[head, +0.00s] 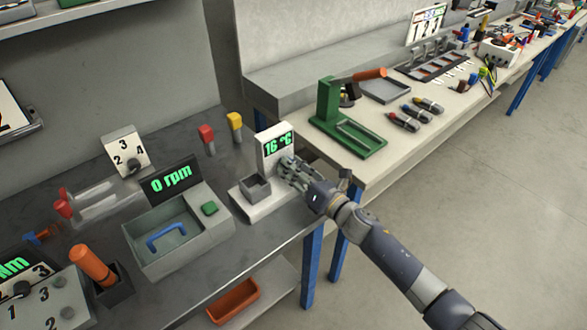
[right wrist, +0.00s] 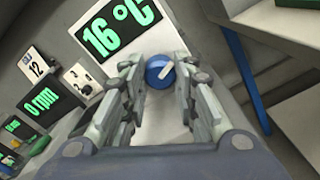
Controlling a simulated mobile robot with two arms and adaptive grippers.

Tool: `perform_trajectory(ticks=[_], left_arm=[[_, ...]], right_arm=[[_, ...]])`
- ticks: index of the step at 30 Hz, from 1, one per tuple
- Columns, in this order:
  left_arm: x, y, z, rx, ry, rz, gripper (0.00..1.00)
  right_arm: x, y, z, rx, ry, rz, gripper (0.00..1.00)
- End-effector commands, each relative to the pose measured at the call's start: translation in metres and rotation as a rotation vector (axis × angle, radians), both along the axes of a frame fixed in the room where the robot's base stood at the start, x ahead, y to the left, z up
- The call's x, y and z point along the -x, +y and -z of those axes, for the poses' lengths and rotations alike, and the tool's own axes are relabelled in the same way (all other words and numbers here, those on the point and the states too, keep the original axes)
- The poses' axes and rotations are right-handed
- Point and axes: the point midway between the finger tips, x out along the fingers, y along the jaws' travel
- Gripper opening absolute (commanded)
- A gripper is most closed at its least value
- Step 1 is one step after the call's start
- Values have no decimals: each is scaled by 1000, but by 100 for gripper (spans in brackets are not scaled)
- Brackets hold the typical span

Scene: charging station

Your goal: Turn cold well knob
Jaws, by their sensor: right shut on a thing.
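The cold well (head: 262,211) is a white unit with a small grey square well (head: 256,188) on its base. Its upright display (head: 276,146) reads 16 °C in green, and the display also shows in the right wrist view (right wrist: 118,25). The blue round knob (right wrist: 159,72) with a white pointer bar is below the display. The pointer slants up to the right in the right wrist view. My right gripper (head: 289,176) is at the unit's right side, its fingers shut on the knob from both sides. In the head view the gripper hides the knob. My left gripper is not in view.
Left of the cold well stands a grey box (head: 178,240) with a 0 rpm display (head: 170,179) and a blue handle. Red and yellow handles (head: 235,121) rise behind. A green stand (head: 345,125) is on the bench to the right. Open floor (head: 480,190) lies right.

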Motion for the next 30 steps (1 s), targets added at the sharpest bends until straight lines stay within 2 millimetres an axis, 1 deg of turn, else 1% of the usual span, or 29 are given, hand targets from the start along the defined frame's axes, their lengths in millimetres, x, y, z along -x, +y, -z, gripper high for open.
perform_trajectory(ticks=[6,17,18,20,21,30], left_arm=[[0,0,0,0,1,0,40],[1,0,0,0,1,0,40],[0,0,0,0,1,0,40],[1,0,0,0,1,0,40],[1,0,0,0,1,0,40],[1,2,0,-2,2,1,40]], right_arm=[[0,-1,0,-30,21,1,3],[0,-1,0,-33,24,1,3],[0,-1,0,-33,23,1,31],[0,-1,0,-33,23,1,45],[0,-1,0,-33,23,1,48],[0,-1,1,-31,25,1,48]])
